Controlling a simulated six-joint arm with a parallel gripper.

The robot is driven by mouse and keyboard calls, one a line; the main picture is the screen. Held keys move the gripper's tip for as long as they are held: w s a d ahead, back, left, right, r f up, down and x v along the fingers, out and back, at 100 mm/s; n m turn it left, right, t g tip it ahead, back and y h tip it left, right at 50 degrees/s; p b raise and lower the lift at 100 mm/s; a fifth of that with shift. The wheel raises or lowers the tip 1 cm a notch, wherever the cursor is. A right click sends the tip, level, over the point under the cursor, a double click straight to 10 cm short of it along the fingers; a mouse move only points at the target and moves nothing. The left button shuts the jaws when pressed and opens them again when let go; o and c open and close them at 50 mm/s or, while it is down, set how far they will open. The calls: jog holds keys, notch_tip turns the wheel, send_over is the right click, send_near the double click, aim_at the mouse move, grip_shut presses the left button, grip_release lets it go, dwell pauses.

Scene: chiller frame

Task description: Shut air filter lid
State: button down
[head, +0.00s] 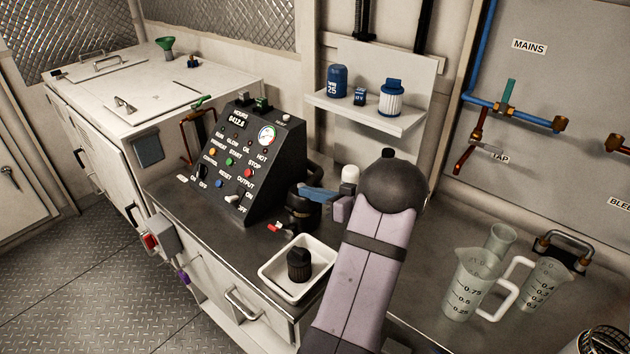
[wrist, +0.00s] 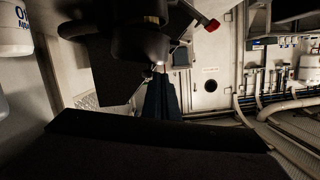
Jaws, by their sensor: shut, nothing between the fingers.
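A black round canister (head: 302,212) stands on the counter beside the control console; it looks like the air filter housing, but I cannot tell for certain. A red-tipped lever (head: 275,227) sticks out at its left. In the wrist view a dark rounded body (wrist: 140,40) hangs over the fingers, with a red tip (wrist: 212,25) at its right. My gripper (head: 302,189) is shut and empty, its blue fingers at the canister's top. It also shows in the wrist view (wrist: 161,76). Whether it touches, and how the lid stands, I cannot tell; my arm hides part of this area.
The sloped black console (head: 245,165) stands left of the canister. A white tray (head: 272,280) with a black cap-like part (head: 299,264) sits in front. A shelf (head: 370,115) with blue containers is behind. Measuring jugs (head: 468,285) stand at right.

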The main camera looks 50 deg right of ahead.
aim_at(305, 206)
jog(key=shift+a+f, duration=0.1)
jog(key=shift+f, duration=0.25)
jog(key=shift+f, duration=0.1)
jog(key=shift+a+f+b, duration=0.2)
jog(key=shift+f+b, duration=0.2)
jog(key=shift+b, duration=0.8)
jog(key=a+f+b, duration=0.1)
jog(key=b, duration=0.4)
jog(key=shift+f+b, duration=0.25)
jog(key=shift+b, duration=0.15)
jog(key=shift+a+b, duration=0.25)
jog(key=shift+b, duration=0.45)
